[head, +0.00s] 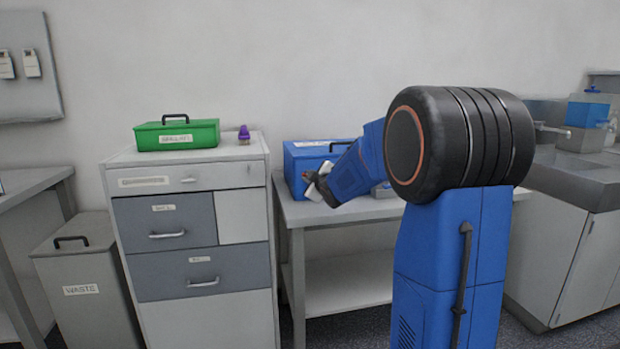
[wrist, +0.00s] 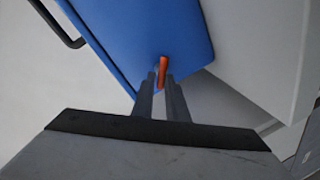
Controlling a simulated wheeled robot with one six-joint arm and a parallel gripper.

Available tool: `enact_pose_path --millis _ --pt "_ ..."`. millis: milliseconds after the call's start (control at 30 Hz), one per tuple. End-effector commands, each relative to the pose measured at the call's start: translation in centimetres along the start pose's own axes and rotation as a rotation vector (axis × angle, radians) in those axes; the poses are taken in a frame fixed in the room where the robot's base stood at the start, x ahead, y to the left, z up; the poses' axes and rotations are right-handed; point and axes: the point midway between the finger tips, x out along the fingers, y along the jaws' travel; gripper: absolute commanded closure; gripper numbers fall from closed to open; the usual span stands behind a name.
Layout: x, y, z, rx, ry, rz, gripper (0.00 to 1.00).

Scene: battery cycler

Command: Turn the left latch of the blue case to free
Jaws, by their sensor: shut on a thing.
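The blue case (head: 300,158) stands on the grey bench, closed, with a black handle on its lid. My gripper (head: 312,182) is at the front left of the case, and my arm hides much of the case's right side. In the wrist view the case (wrist: 140,35) fills the upper middle. An orange latch (wrist: 163,70) shows at its face, between my fingertips (wrist: 161,78). The two fingers are close together, shut on the latch. The latch's exact angle is hard to tell.
The grey bench (head: 350,212) has a lower shelf. A drawer cabinet (head: 190,175) to the left carries a green case (head: 177,136) and a purple object (head: 244,134). A waste bin (head: 85,285) stands further left. A sink counter (head: 575,180) is at the right.

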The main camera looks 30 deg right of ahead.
Motion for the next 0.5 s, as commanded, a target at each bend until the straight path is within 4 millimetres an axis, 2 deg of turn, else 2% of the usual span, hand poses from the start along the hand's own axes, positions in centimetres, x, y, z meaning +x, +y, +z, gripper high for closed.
enact_pose_path --millis 33,500 --pt "0.04 -0.56 -0.14 -0.042 -0.007 -0.008 1.00" --pt "0.13 -1.15 -0.10 -0.403 -0.080 -0.011 1.00"
